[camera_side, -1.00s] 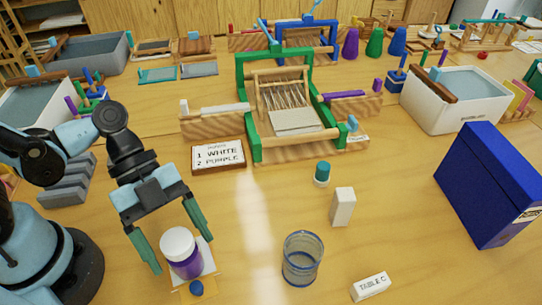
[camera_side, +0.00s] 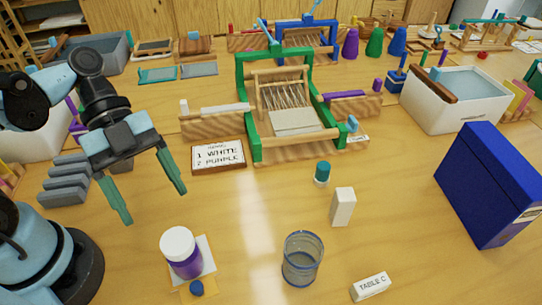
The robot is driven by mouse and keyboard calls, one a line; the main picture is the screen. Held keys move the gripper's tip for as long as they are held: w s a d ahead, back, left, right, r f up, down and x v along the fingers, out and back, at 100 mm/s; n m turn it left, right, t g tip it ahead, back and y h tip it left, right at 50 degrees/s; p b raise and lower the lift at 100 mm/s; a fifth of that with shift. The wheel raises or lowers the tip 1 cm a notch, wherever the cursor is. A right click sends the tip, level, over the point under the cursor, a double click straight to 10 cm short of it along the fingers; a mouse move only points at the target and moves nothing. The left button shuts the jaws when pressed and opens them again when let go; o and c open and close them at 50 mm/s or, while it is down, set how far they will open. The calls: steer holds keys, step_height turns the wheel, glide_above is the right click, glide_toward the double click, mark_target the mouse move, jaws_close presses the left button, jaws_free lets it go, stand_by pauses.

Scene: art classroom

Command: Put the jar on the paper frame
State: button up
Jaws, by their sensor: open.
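The jar (camera_side: 182,254) has a white lid and purple contents and stands upright at the lower left of the table. Under it is a flat white sheet with a tan part at its front (camera_side: 207,262), which looks like the paper frame. The jar hides much of it. A small blue knob (camera_side: 197,288) sits at its front edge. My gripper (camera_side: 151,205) is open and empty, with its green fingers spread, above and behind the jar and apart from it.
A clear glass (camera_side: 301,262), a white block (camera_side: 342,207) and a teal-capped small jar (camera_side: 322,173) stand to the right. A green loom (camera_side: 246,105) and a sign (camera_side: 218,156) are behind. A blue box (camera_side: 488,185) stands far right.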

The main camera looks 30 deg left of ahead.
steer(key=w+a+r+n+t+y, duration=0.1)
steer(key=w+a+n+t+y, duration=0.7)
steer(key=n, duration=1.3)
steer(key=w+a+t, duration=0.2)
steer(key=w+a, duration=0.2)
steer(key=shift+n+y, duration=0.3)
